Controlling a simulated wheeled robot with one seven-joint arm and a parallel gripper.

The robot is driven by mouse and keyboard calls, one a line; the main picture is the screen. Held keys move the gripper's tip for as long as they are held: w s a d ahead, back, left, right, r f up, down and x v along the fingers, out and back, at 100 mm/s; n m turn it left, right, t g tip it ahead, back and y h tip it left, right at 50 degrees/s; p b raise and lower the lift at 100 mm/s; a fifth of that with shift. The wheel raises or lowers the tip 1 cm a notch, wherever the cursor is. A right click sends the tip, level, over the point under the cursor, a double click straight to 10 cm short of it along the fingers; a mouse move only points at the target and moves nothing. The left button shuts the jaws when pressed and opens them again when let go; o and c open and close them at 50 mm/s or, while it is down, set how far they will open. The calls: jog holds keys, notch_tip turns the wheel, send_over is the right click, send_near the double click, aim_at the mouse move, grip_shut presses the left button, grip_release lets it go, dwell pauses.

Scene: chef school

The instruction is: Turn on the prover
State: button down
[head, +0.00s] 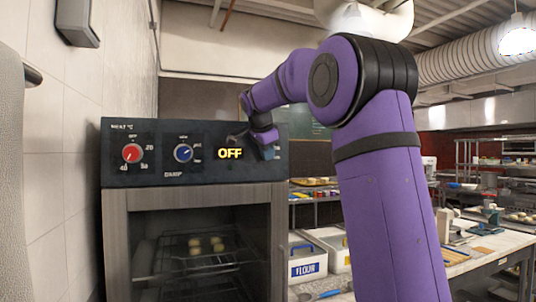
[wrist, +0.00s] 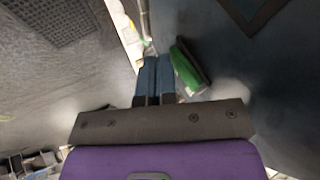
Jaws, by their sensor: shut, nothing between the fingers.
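The prover is a dark metal cabinet with a glass door (head: 200,245) and a black control panel (head: 150,172) on top. The panel has a red knob (head: 132,153), a blue knob (head: 183,153) and a lit display (head: 230,153) reading OFF. My gripper (head: 268,151) is in front of the panel's right end, just right of the display, and hides part of it. In the wrist view its two blue-grey fingers (wrist: 154,72) are together and empty. A green piece (wrist: 188,68), perhaps a switch, is close to the right of the fingertips; I cannot tell whether they touch.
A tiled wall (head: 55,150) is on the left. White bins, one labelled FLOUR (head: 306,269), stand right of the prover. A worktable (head: 485,246) is further right.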

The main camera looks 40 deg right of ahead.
jog(key=shift+w+f, duration=0.1)
jog(key=shift+w, duration=0.15)
jog(key=shift+r, duration=1)
